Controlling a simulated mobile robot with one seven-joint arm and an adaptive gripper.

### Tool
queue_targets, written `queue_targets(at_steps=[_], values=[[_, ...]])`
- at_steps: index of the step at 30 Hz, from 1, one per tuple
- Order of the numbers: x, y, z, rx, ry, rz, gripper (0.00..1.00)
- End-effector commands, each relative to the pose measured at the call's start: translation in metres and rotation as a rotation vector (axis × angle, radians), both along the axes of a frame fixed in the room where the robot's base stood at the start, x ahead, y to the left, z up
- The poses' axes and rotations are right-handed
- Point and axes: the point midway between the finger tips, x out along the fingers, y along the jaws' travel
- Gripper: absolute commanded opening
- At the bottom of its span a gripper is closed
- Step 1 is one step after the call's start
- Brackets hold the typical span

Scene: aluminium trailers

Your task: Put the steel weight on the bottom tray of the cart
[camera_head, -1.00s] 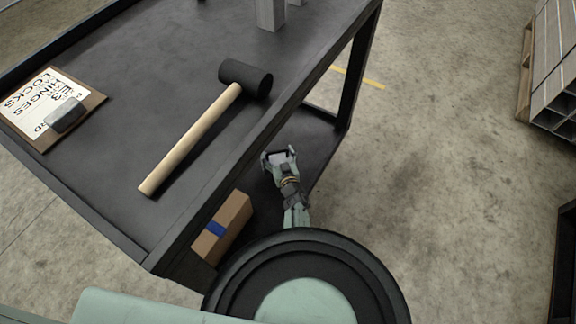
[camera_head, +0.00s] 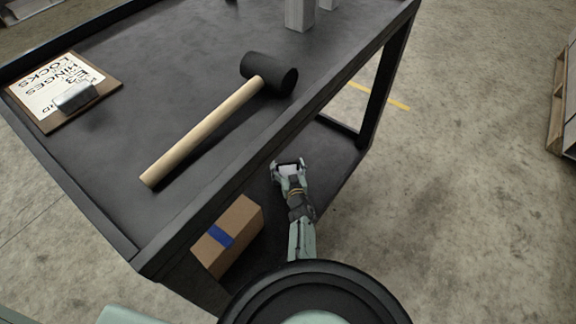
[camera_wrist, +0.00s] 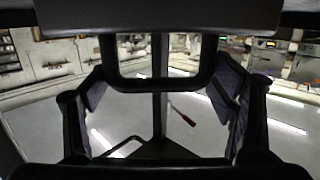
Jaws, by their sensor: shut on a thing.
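The cart is dark, and its bottom tray (camera_head: 338,148) shows past the edge of its top tray (camera_head: 150,85). My gripper (camera_head: 290,164) is below the level of the top rim, in front of the bottom tray as seen from above. It is shut on a small, light grey metallic thing (camera_head: 290,170), which I take to be the steel weight. The fingers partly hide it, and I cannot tell whether it touches the tray. The wrist view shows my fingers (camera_wrist: 160,95) spread at both sides with a dark frame across the middle; the weight is not clear there.
A cardboard box with blue tape (camera_head: 228,236) sits on the bottom tray, left of my gripper. A mallet (camera_head: 205,130), a clipboard (camera_head: 65,88) and grey metal blocks (camera_head: 299,12) lie or stand on the top tray. A cart post (camera_head: 386,88) rises at the right. Concrete floor is open beyond.

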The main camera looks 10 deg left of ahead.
Motion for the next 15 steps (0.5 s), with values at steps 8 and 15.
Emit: queue_targets(at_steps=[8, 15], values=[[-0.0002, -0.0001, -0.0018, 0.000, 0.000, 0.000, 0.79], [-0.0002, -0.0001, -0.0014, 0.000, 0.000, 0.000, 0.95]])
